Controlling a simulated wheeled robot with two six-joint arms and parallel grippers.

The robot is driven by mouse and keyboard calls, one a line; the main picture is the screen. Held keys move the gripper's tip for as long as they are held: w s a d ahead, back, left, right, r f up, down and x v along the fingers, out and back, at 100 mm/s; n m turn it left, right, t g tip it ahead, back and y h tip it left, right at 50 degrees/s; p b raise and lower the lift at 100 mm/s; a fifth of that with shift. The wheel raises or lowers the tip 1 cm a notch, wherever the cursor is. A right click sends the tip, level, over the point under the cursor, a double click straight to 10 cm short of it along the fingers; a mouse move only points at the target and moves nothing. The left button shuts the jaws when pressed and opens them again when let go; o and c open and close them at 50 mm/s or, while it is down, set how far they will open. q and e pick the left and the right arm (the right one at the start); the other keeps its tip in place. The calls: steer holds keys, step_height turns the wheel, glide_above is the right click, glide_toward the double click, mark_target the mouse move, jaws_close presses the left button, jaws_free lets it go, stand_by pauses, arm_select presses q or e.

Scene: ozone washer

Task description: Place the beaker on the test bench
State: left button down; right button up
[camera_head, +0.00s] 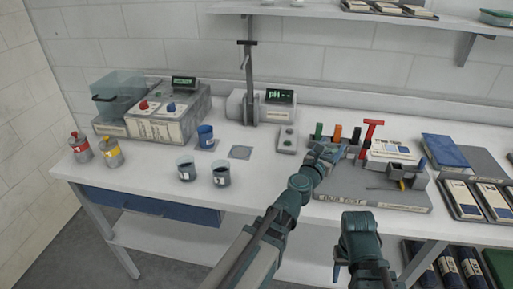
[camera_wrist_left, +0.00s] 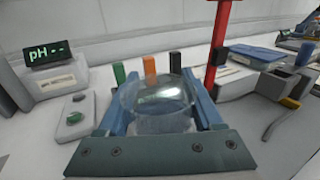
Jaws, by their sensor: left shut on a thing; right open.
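My left gripper (camera_head: 328,154) is shut on a clear, rounded glass beaker (camera_wrist_left: 155,104), which sits between its two blue fingers in the left wrist view. In the head view the gripper hides most of this beaker. The gripper is over the back left part of a grey platform (camera_head: 350,193) with lettering on its front edge, which looks like the test bench. I cannot tell whether the beaker touches it. My right gripper (camera_head: 358,225) is open and empty, low in front of the table's front edge.
Green (camera_head: 318,131), orange (camera_head: 337,132) and black (camera_head: 356,135) blocks and a red T-shaped post (camera_head: 370,133) stand behind the left gripper. A pH meter (camera_head: 279,98) is at the back.

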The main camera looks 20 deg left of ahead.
arm_select(q)
steer(key=w+a+r+n+y+p, duration=0.1)
steer(key=w+a+n+y, duration=0.15)
steer(key=a+y, duration=0.45)
steer(key=w+a+r+n+y+p, duration=0.15)
steer(key=a+n, duration=0.25)
steer(key=a, duration=0.6)
steer(key=s+a+r+n+g+y+p, duration=0.1)
steer(key=a+n+g+y, duration=0.25)
steer(key=a, duration=0.55)
steer(key=s+a+r+n+g+y, duration=0.1)
steer(key=s+a+n+g+y, duration=0.15)
steer(key=a+y, duration=0.45)
steer(key=shift+h, duration=0.8)
steer(key=f+b, duration=0.3)
steer(key=a+f+b, duration=0.1)
steer(key=f+b, duration=0.2)
steer(key=f, duration=0.1)
steer(key=w+f+b, duration=0.1)
steer(key=f+b, duration=0.2)
steer(key=b, duration=0.1)
steer(key=shift+a+f, duration=0.25)
steer(key=shift+f, duration=0.1)
steer(key=shift+f, duration=0.1)
steer(key=shift+c, duration=0.2)
jaws_free()
